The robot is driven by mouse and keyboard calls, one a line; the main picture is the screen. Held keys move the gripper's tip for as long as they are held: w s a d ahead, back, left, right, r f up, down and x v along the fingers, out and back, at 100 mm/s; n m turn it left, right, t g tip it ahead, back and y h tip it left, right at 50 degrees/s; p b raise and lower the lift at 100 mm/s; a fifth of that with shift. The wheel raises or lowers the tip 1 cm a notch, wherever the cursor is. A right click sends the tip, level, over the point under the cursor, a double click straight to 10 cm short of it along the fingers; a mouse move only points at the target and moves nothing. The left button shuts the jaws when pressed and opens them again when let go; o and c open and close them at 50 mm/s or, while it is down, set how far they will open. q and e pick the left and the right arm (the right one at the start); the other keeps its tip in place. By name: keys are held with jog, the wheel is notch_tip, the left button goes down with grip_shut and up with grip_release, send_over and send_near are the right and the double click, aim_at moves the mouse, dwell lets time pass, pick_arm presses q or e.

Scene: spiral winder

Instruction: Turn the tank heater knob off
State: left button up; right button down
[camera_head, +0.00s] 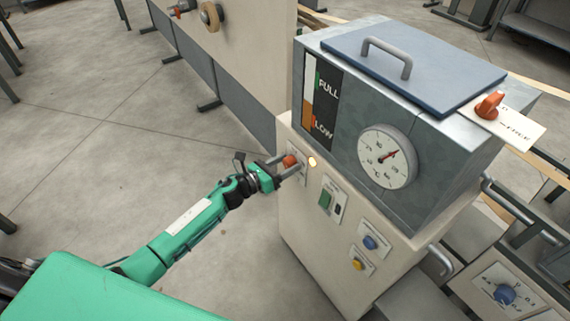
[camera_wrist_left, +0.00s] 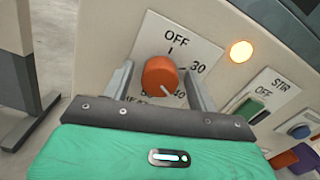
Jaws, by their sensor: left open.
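The tank heater knob (camera_head: 290,160) is a round orange-red knob on the front panel of the tank machine, low at its left corner. In the left wrist view the knob (camera_wrist_left: 160,76) sits on a white plate (camera_wrist_left: 195,47) marked OFF at the top, with 30 and 40 down its right side. Its pointer seems turned away from OFF, toward the lower right; the exact setting is unclear. My left gripper (camera_head: 284,169) is open at the panel, with one finger on each side of the knob (camera_wrist_left: 159,74). Contact cannot be told. My right gripper is not in view.
A lit amber lamp (camera_head: 312,161) is right of the knob. The tank's temperature dial (camera_head: 387,156) is above. Open floor lies left of the machine.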

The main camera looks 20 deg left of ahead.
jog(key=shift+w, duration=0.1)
pick_arm(q)
jog(key=c, duration=1)
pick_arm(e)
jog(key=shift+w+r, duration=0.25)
